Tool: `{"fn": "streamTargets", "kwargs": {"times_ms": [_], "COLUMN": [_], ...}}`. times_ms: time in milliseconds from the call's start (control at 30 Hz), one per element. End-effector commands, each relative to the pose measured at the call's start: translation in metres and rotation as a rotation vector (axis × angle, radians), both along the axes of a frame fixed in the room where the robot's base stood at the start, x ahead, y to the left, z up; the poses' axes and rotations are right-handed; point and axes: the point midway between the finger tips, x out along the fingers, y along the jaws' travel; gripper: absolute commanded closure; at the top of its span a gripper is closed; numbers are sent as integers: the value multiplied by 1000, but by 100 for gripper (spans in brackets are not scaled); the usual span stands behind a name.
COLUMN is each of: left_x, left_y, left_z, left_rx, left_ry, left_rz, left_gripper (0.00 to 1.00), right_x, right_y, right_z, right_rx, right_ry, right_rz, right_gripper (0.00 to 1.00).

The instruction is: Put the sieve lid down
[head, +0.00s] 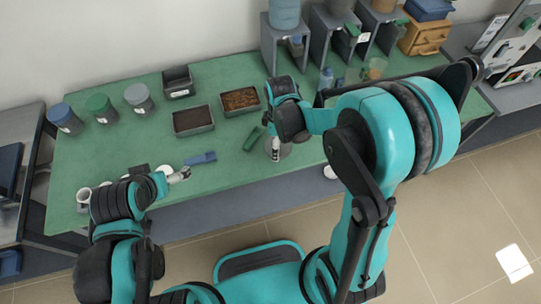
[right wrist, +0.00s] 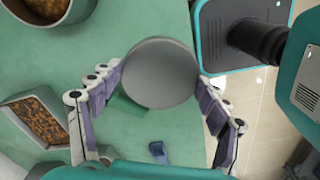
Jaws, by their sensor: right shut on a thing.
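The sieve lid (right wrist: 160,72) is a plain grey disc in the right wrist view. The fingers of my right gripper (right wrist: 159,79) press on its opposite sides. In the head view this gripper (head: 275,152) is over the front part of the green table, and the lid's grey edge (head: 286,152) shows partly behind it. The gap between lid and table is hard to judge. My left gripper (head: 181,175) is low over the table's left half, close to a blue-handled brush-like item (head: 200,158); its jaw opening is too small to tell.
Two trays of dark grains (head: 193,121) and (head: 240,101) stand left of the right gripper. A green item (head: 253,139) lies close beside it. Lidded jars (head: 65,118) stand at the back left, grey stands (head: 283,45) at the back. The table's front middle (head: 235,172) is clear.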

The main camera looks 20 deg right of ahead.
Motion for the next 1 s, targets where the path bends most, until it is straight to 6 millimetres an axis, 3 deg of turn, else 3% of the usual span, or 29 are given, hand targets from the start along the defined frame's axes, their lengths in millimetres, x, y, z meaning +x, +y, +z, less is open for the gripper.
{"fn": "streamTargets", "kwargs": {"times_ms": [167, 267, 533, 900, 933, 1000], "left_x": [0, 0, 0, 0, 0, 0], "left_y": [0, 0, 0, 0, 0, 0], "left_z": [-8, -10, -28, -30, -30, -29], "left_rx": [0, 0, 0, 0, 0, 0], "left_ry": [0, 0, 0, 0, 0, 0], "left_rz": [0, 0, 0, 0, 0, 0], "left_gripper": [0, 0, 0, 0, 0, 0], "right_x": [3, 3, 3, 3, 3, 3], "right_y": [21, 23, 22, 22, 22, 22], "right_z": [-13, -17, -54, -57, -58, -56], "right_rx": [0, 0, 0, 0, 0, 0], "right_ry": [0, 0, 0, 0, 0, 0], "right_rz": [0, -1, -1, -1, -1, -1], "right_gripper": [54, 54, 54, 54, 21, 3]}}
